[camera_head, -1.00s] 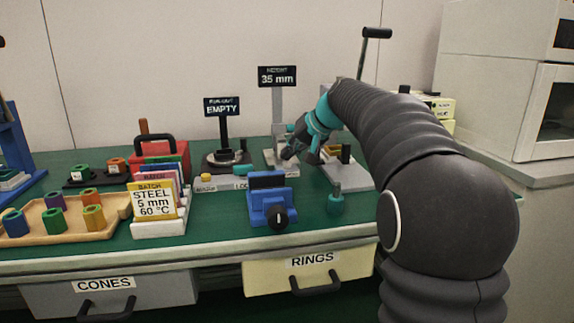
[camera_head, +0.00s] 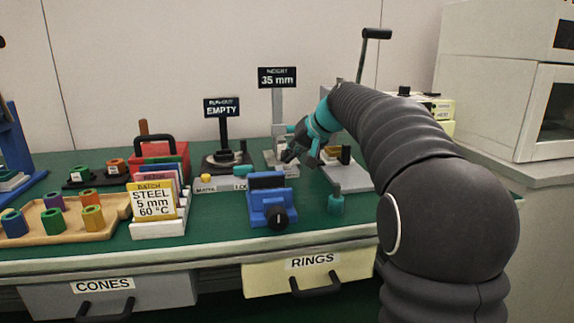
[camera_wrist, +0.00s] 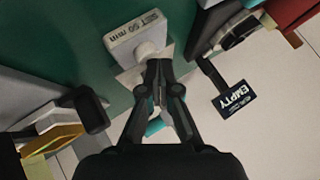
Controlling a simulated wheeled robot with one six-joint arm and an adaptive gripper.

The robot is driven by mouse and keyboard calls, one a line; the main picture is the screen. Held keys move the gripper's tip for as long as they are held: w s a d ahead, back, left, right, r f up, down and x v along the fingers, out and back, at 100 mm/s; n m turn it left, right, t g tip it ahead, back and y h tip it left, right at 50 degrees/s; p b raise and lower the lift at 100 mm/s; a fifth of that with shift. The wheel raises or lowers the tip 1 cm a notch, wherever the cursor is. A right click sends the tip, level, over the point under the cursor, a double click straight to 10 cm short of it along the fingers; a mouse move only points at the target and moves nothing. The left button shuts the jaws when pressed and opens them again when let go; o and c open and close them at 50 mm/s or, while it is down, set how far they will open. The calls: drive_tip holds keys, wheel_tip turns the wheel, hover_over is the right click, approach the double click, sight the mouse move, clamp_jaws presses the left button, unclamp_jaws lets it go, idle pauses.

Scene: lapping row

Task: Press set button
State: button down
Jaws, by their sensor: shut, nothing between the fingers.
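The height gauge stands at the back of the bench in the head view, its dark display (camera_head: 277,77) reading 35 mm. In the wrist view a pale block (camera_wrist: 138,33) lettered "SET 50 mm" lies just beyond my fingertips, with a round white part (camera_wrist: 148,50) on its near side, which looks like the set button. My gripper (camera_wrist: 159,66) is shut and empty, its tips close to that white part; I cannot tell whether they touch. In the head view my gripper (camera_head: 289,155) is low in front of the gauge column, and hides much of its base.
A runout stand with an EMPTY display (camera_head: 221,107) is left of the gauge. A grey plate with a yellow-topped part (camera_head: 331,152) is at right. Card rack and ring tray (camera_head: 75,238) fill the left.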

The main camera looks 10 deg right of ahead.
sight(289, 165)
drive_tip(key=shift+f, duration=0.3)
drive_tip(key=shift+r, duration=0.2)
idle(0.3)
drive_tip(key=shift+r+p, duration=0.65)
drive_tip(key=shift+r, duration=0.15)
drive_tip(key=shift+r, duration=0.1)
wheel_tip(289, 165, up, 5)
drive_tip(key=p, duration=0.4)
